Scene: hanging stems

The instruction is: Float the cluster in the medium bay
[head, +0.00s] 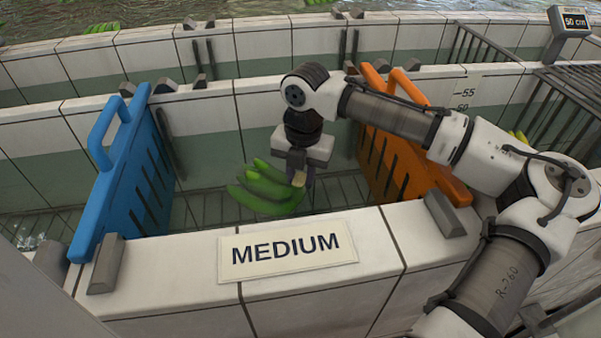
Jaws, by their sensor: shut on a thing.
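A cluster of green bananas (264,189) hangs from my gripper (299,177) in the head view. The gripper points down and is shut on the pale stem end at the cluster's right side. The cluster is inside the medium bay, between its blue and orange side gates, behind the front wall with the MEDIUM sign (288,249). Whether the cluster touches the water or the bay's floor I cannot tell. The fingertips are partly hidden by the cluster's crown.
A blue slotted gate (135,175) bounds the bay on the left, and an orange slotted gate (398,150) bounds it on the right, close to my arm. The tiled front wall (330,295) is in front. A metal rack (570,105) and a display reading 50 cm (574,21) are at right.

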